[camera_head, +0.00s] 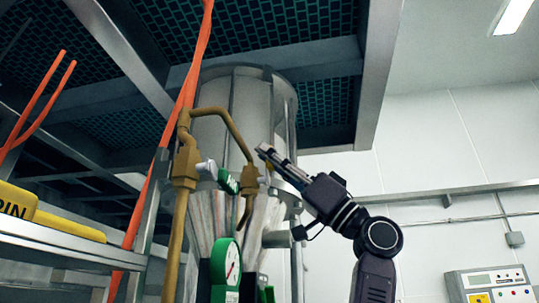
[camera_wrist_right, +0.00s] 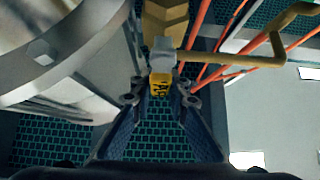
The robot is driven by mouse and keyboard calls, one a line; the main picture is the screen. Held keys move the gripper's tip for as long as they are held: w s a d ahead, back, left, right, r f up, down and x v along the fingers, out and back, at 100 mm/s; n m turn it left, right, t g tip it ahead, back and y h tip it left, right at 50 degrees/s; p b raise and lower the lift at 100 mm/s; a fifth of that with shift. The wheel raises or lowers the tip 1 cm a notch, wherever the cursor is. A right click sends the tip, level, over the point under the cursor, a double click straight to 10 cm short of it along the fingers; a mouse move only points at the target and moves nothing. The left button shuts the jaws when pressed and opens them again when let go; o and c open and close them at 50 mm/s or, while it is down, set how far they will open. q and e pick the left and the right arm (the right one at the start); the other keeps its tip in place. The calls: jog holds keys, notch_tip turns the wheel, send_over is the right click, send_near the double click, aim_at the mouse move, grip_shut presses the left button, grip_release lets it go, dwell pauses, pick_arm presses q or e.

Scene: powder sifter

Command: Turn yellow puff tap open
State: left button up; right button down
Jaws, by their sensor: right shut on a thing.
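The yellow puff tap (camera_wrist_right: 160,88) shows in the right wrist view as a small yellow handle with dark lettering, below a grey stem (camera_wrist_right: 162,54) and a brass valve body (camera_wrist_right: 165,20). My right gripper (camera_wrist_right: 160,94) is shut on this handle, with one finger on each side of it. In the head view, my right gripper (camera_head: 266,154) reaches in from the right beside the brass valve (camera_head: 250,178) and mostly hides the yellow handle. My left gripper is in neither view.
A green handle (camera_head: 228,181) sits just left of the brass valve. Bent brass pipe (camera_head: 232,127) runs in front of the large metal drum (camera_head: 215,90). A green-rimmed gauge (camera_head: 230,265) is below. Orange cables (camera_head: 160,140) hang at the left.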

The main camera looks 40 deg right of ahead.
jog(key=shift+w+a+f, duration=0.1)
jog(key=shift+f, duration=0.1)
jog(key=c, duration=1.9)
grip_release()
jog(key=shift+o, duration=0.3)
jog(key=shift+r, duration=0.1)
jog(key=v, duration=1.2)
